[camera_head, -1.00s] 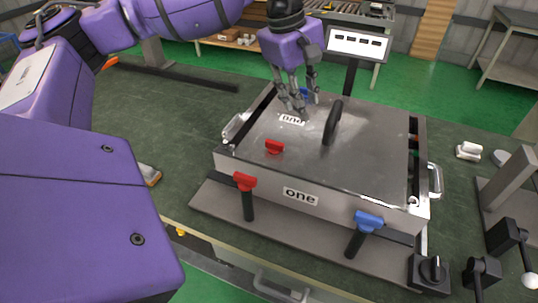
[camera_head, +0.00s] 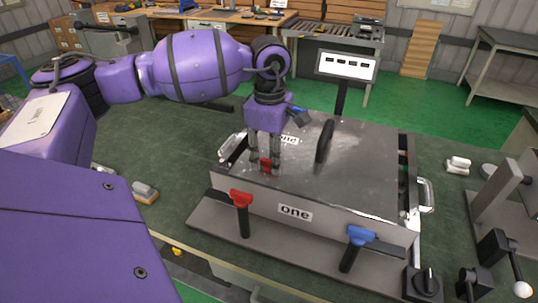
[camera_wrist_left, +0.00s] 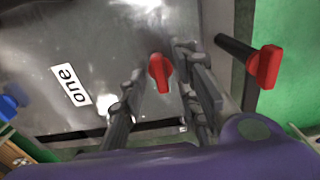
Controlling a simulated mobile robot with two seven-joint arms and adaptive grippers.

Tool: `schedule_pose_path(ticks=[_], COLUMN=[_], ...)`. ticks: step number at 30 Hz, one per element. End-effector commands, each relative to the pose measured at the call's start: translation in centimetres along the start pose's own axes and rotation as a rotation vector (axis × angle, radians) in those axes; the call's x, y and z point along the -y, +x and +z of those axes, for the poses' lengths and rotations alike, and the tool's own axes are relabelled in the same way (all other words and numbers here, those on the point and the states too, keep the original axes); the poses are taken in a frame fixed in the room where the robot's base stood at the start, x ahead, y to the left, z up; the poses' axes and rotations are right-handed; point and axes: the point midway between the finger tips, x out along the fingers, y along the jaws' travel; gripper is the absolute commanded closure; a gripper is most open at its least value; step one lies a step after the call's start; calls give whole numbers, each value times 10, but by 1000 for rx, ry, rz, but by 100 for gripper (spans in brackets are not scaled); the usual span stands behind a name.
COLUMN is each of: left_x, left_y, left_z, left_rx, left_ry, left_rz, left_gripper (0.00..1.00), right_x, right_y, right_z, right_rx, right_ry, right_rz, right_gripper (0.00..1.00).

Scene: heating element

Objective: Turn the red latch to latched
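A small red latch knob (camera_head: 266,165) sits on top of the metal box's lid (camera_head: 365,175), near its front left. In the left wrist view the red knob (camera_wrist_left: 160,72) lies between the fingers of my left gripper (camera_wrist_left: 160,90), with a gap visible on both sides. In the head view my left gripper (camera_head: 265,168) points down over the knob and partly covers it. A separate red handle (camera_head: 241,198) on a dark post stands in front of the box; it also shows in the left wrist view (camera_wrist_left: 264,67). My right gripper is not in view.
A blue handle (camera_head: 360,235) stands at the front right. A display (camera_head: 347,67) rises behind the box. The green table (camera_head: 170,125) is mostly clear to the left.

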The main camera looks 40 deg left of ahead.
Motion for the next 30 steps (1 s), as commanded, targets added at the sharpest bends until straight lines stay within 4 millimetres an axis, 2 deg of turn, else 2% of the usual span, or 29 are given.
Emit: schedule_pose_path(ticks=[8,12,15,23,30], left_x=[0,0,0,0,0], left_y=[2,2,1,2,3], left_z=[0,0,0,0,-1], left_rx=[0,0,0,-1,-2], left_ry=[1,1,1,7,83], left_rz=[1,1,1,1,-1], left_gripper=[72,90,100,100,100], right_x=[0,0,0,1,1], right_y=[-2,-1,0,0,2], right_z=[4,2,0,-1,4], right_rx=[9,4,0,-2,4], right_ry=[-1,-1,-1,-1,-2], right_rz=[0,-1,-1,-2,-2], right_gripper=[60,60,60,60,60])
